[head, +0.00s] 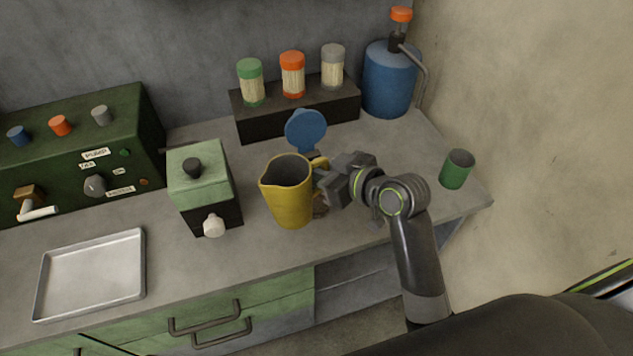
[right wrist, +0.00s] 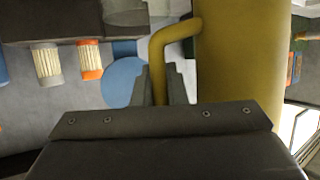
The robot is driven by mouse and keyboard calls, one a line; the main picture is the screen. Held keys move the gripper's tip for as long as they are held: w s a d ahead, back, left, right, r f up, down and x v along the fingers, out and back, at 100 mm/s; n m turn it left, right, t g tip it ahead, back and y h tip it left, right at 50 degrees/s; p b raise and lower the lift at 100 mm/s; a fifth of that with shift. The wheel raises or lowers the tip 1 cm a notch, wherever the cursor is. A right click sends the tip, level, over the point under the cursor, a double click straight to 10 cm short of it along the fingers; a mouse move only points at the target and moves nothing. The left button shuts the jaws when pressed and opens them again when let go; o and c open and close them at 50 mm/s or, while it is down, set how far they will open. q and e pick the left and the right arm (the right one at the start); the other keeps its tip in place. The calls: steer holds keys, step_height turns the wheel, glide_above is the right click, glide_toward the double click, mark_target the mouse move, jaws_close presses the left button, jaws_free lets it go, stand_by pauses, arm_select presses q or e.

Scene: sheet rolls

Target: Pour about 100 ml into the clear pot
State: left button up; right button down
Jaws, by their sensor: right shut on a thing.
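A yellow jug (head: 288,195) stands roughly upright near the middle of the counter; I cannot tell whether it touches the counter. My right gripper (head: 322,183) is shut on its handle, on the jug's right side. In the right wrist view, the yellow handle (right wrist: 160,60) passes between the fingers (right wrist: 162,85), with the jug body (right wrist: 240,60) to the right. I cannot make out a clear pot; the jug and gripper hide the area behind them. My left gripper is not in view.
A blue disc (head: 305,130) stands just behind the jug. A green box (head: 203,188) is left of it, a tray (head: 92,275) farther left. A green cup (head: 456,169) stands right. Jars on a dark block (head: 297,107) and a blue pump bottle (head: 389,82) line the back.

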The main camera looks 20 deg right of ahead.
steer(key=f, duration=0.2)
steer(key=s+f, duration=0.1)
steer(key=shift+s+a+f+n, duration=0.1)
steer(key=shift+a+f+n, duration=0.05)
steer(key=shift+a+n, duration=0.15)
steer(key=shift+d, duration=0.1)
